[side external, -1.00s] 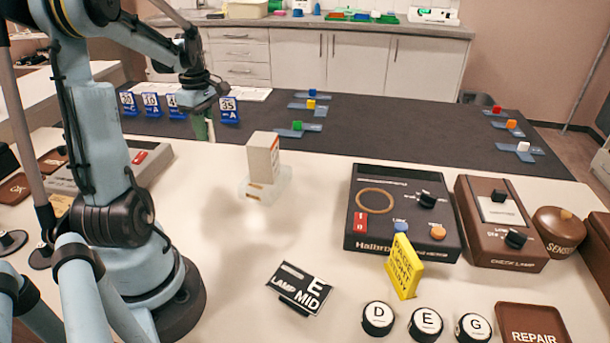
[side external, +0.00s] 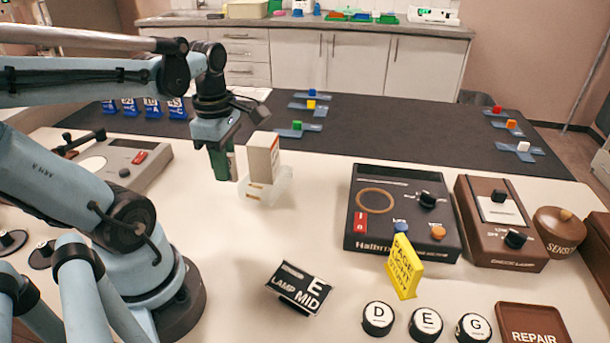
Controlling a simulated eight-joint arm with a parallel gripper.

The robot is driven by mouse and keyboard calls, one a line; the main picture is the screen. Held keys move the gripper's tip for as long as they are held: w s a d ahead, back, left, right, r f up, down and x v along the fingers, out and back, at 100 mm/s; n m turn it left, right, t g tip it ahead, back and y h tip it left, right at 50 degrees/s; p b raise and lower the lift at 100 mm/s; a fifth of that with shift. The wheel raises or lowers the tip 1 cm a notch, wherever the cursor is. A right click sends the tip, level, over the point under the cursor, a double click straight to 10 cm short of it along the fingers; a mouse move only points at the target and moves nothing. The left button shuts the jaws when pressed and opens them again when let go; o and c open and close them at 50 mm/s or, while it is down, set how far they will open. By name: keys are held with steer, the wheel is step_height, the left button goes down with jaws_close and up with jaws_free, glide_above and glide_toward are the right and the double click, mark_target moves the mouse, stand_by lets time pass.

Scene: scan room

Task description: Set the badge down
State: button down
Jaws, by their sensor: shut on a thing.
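My gripper (side external: 219,146) points down over the left-middle of the white table, shut on a small flat green piece (side external: 221,162), which I take to be the badge. The piece hangs upright below the jaws, and its face and markings cannot be read. I cannot tell whether its lower edge touches the table. Just right of it stands a white and tan box (side external: 263,158) in a clear holder (side external: 268,189); the gap between them is small.
Several blue number cards (side external: 153,107) stand at the back left. A black lamp sign (side external: 299,286), a yellow sign (side external: 405,266) and a black meter box (side external: 403,213) stand to the front and right. Table around the clear holder's front is free.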

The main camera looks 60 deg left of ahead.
steer(key=s+a+f, duration=0.2)
steer(key=a, duration=0.1)
steer(key=s+a+f, duration=0.1)
steer(key=a+f, duration=0.2)
steer(key=s+a+f, duration=0.2)
steer(key=a, duration=0.1)
steer(key=shift+s+a+f, duration=0.2)
steer(key=shift+s+a, duration=0.05)
steer(key=shift+s, duration=0.05)
steer(key=shift+f, duration=2)
steer(key=shift+f, duration=0.15)
steer(key=c, duration=1.1)
jaws_free()
steer(key=shift+o, duration=0.2)
